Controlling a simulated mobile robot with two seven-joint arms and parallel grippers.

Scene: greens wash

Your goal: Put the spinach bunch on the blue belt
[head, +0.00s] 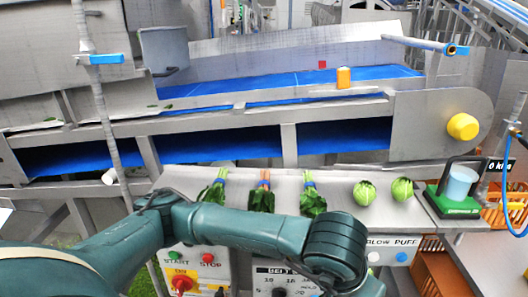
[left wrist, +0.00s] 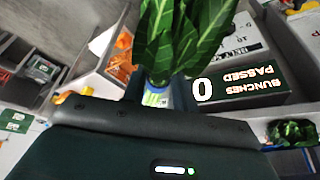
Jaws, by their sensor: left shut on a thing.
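My left gripper (left wrist: 160,98) is shut on a leafy green bunch (left wrist: 180,40) at its blue-and-white band in the left wrist view. Its broad leaves have pale midribs; I cannot tell for sure that it is the spinach. In the head view my left arm crosses the front to the lower right, and its gripper is out of sight. The blue belt (head: 290,80) runs across the back of the steel conveyor. Three banded bunches lie on the steel ledge: a left one (head: 212,192), a red-stemmed middle one (head: 262,198) and a right one (head: 312,200).
Two round green heads (head: 365,193) sit right of the bunches. A green scale (head: 452,200) with a pale cup stands farther right. An orange block (head: 344,77) and a small red cube (head: 322,65) are on the belt. A yellow roller cap (head: 463,127) ends the conveyor frame.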

